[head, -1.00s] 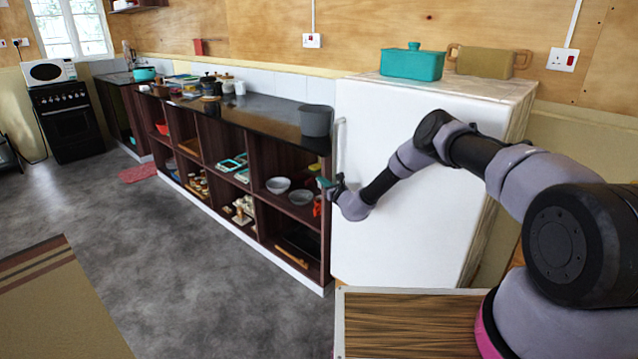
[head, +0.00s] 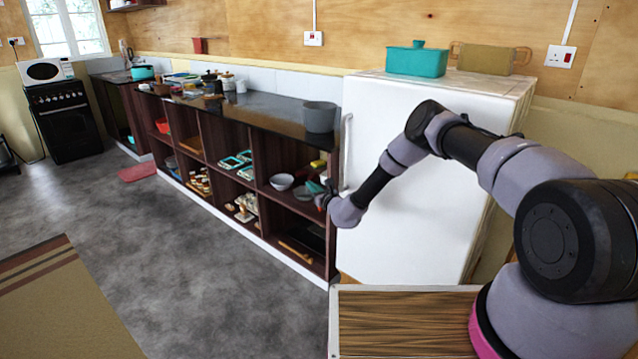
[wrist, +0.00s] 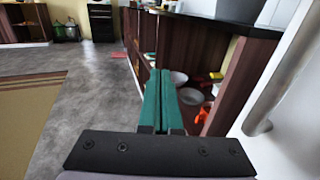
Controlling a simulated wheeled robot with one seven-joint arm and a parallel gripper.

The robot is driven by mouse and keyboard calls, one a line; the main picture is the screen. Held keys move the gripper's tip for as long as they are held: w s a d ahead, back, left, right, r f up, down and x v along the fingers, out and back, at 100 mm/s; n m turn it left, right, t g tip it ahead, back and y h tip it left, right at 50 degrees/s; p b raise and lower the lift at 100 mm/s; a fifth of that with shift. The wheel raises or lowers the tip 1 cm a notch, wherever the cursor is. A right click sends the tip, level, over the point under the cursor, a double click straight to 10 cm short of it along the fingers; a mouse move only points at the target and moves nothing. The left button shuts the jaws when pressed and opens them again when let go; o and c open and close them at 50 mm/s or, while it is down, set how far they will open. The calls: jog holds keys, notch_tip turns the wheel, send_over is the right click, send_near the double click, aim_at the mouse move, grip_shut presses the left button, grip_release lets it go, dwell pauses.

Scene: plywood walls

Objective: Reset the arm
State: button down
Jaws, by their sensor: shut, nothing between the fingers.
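My gripper (head: 322,192) is at the end of my bent arm, in front of the right end of the open shelf unit and beside the white fridge's left edge. In the wrist view my gripper (wrist: 158,100) shows its two teal fingers side by side, shut, with nothing between them. The fingers point along the shelf unit and appear apart from the fridge handle (wrist: 270,85), which stands to their right.
The white fridge (head: 400,240) stands close behind my arm. The dark shelf unit (head: 262,165) holds bowls (head: 281,181) and other items. A grey pot (head: 319,117) stands on the counter. The grey floor (head: 180,250) at left is open, with a rug (head: 60,310).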

jog(key=s+a+r+n+g+y, duration=0.2)
jog(key=a+r+n+y, duration=0.15)
jog(key=r, duration=0.65)
jog(key=s+a+r+n+g+y, duration=0.25)
jog(key=r+n, duration=0.25)
jog(key=r, duration=0.5)
jog(key=s+d+r+n+g, duration=0.2)
jog(key=s+r+n+g, duration=0.3)
jog(key=r, duration=0.4)
jog(key=s+d+r+n+g, duration=0.2)
jog(key=s+r+n+g, duration=0.2)
jog(key=s+r+n, duration=0.4)
jog(key=s+d+r+n+t+h, duration=0.1)
jog(key=s+d+r+h, duration=0.3)
jog(key=s+d, duration=0.6)
jog(key=s+d+r+n+t+h, duration=0.1)
jog(key=s+d+r+h, duration=0.3)
jog(key=s+d, duration=0.6)
jog(key=s+d+r+n+t+h, duration=0.1)
jog(key=s+d+r+t+h, duration=0.2)
jog(key=s+d, duration=0.7)
jog(key=d+r+h, duration=0.1)
jog(key=d+h, duration=0.1)
jog(key=d, duration=0.1)
jog(key=shift+d+n+t+h, duration=0.3)
jog(key=shift+d+n+t, duration=0.05)
